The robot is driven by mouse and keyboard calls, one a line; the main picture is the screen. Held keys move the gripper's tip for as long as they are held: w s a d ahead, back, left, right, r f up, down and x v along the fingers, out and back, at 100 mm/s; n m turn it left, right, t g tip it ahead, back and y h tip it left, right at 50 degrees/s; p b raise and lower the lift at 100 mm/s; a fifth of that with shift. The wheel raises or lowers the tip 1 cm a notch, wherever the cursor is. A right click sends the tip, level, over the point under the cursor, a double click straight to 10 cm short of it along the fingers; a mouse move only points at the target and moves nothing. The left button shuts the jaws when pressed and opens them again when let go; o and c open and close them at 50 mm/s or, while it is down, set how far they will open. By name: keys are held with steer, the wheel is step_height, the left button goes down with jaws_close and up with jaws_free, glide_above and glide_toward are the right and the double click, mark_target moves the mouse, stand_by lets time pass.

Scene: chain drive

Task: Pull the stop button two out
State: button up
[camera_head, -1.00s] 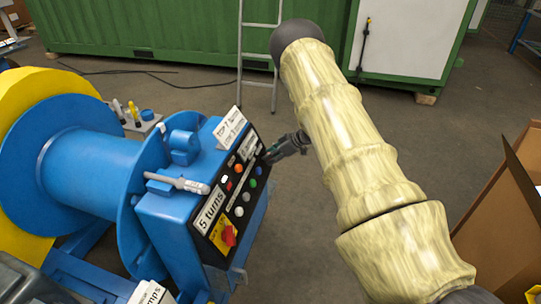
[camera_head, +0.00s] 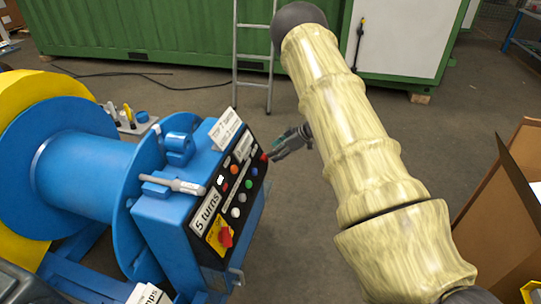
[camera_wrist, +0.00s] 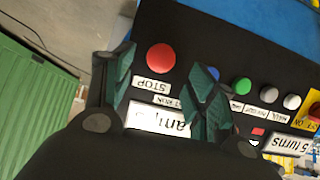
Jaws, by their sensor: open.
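The red round button (camera_wrist: 161,58) above a "STOP" label sits on the black control panel (camera_wrist: 225,32) in the wrist view. It also shows as a small red spot at the panel's far end in the head view (camera_head: 264,157). My gripper (camera_head: 273,156) is beside that end of the panel. In the wrist view my open fingers (camera_wrist: 165,62) appear on either side of the red button, with nothing held. Whether they touch the button or panel I cannot tell.
Blue, green and white buttons (camera_wrist: 241,87) run along the panel near my right finger. A red knob on a yellow plate (camera_head: 226,237) is at the near end. The blue winder (camera_head: 85,175) stands left; an open cardboard box (camera_head: 505,215) is right. Floor between is clear.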

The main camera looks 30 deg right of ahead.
steer(key=v, duration=0.6)
steer(key=shift+s+d+r, duration=0.2)
steer(key=shift+s, duration=0.05)
